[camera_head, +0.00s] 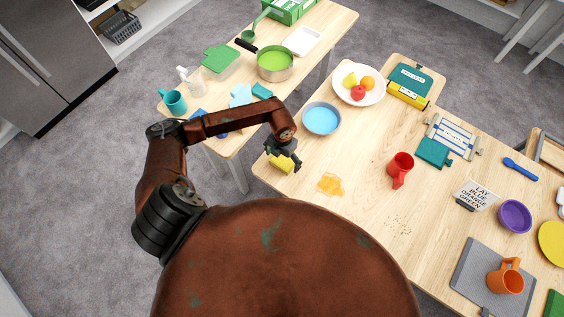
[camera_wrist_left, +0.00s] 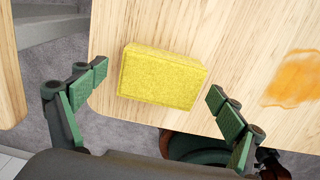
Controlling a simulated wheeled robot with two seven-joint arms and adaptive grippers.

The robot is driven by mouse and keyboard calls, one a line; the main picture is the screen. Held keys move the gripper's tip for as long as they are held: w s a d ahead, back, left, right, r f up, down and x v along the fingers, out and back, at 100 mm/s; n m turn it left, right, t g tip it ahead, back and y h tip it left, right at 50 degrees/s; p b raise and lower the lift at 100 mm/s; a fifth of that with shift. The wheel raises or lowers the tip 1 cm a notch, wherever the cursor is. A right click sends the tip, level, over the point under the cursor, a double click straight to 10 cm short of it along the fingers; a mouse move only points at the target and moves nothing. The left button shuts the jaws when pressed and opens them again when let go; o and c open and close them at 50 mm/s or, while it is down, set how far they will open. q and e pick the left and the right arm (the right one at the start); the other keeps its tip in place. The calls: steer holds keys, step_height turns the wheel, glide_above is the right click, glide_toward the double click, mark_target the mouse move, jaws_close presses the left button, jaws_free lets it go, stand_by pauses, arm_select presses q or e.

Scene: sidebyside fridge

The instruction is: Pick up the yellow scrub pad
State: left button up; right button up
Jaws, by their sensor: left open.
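The yellow scrub pad (camera_head: 281,163) lies on the wooden table near its left corner. In the left wrist view the scrub pad (camera_wrist_left: 162,76) is a yellow block on the wood, close to the table edge. My left gripper (camera_head: 284,158) is over the pad in the head view and partly hides it. In the left wrist view my left gripper (camera_wrist_left: 157,100) is open, with one green-padded finger to each side of the pad, apart from it. My right gripper does not show.
An orange spill (camera_head: 331,184) lies right of the pad. A blue bowl (camera_head: 321,118) stands behind it, and a red mug (camera_head: 400,169) farther right. A second table with a green pot (camera_head: 275,64) and teal mug (camera_head: 174,102) stands at upper left. Bare wood lies between bowl and spill.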

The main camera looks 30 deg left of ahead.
arm_select(q)
steer(key=shift+f, duration=0.35)
steer(key=shift+c, duration=0.3)
steer(key=c, duration=1.1)
